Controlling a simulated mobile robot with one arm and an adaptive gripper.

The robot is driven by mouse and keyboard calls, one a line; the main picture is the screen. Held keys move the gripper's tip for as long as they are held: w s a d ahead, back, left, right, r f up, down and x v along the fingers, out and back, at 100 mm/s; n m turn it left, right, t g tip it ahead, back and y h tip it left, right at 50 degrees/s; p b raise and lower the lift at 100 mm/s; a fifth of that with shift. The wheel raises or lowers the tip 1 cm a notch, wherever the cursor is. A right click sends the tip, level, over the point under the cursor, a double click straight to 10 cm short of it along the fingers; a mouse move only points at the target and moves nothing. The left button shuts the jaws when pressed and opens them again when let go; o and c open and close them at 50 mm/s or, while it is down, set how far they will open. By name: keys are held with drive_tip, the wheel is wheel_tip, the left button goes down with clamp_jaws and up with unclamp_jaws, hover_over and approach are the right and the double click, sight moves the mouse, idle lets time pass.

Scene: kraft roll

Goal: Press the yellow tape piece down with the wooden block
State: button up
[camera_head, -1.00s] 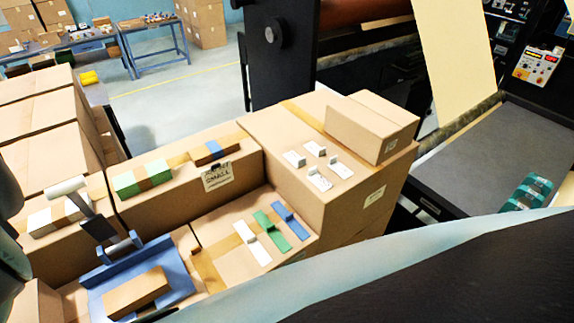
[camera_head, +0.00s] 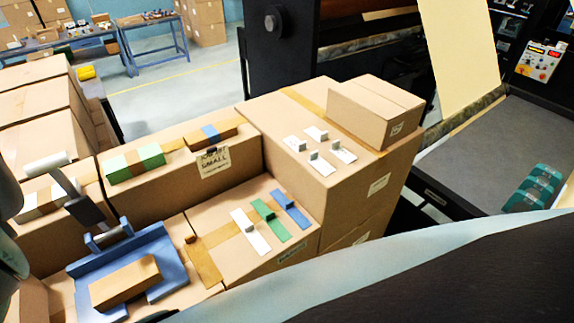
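The yellow tape piece (camera_head: 204,263) looks like a tan-yellow strip with a small raised tab at its upper end. It lies at the left side of a carton top, left of the white strip. The wooden block (camera_head: 125,284) is a tan bar lying in a blue tray (camera_head: 80,301) at the lower left, apart from the strip. My gripper cannot be made out; only rounded grey parts of my arm show at the left edge. Nothing is seen touching the block.
White (camera_head: 250,232), green (camera_head: 271,220) and blue (camera_head: 291,209) strips lie beside the yellow one. A higher carton (camera_head: 330,188) stands to the right, with small white pieces and a box (camera_head: 375,112) on top.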

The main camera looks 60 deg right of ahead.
drive_tip(key=shift+f+b, duration=0.45)
idle(0.5)
drive_tip(key=shift+r, duration=0.15)
idle(0.3)
wheel_tip(320, 180, up, 7)
drive_tip(key=p, duration=0.6)
drive_tip(key=shift+p, duration=0.35)
idle(0.4)
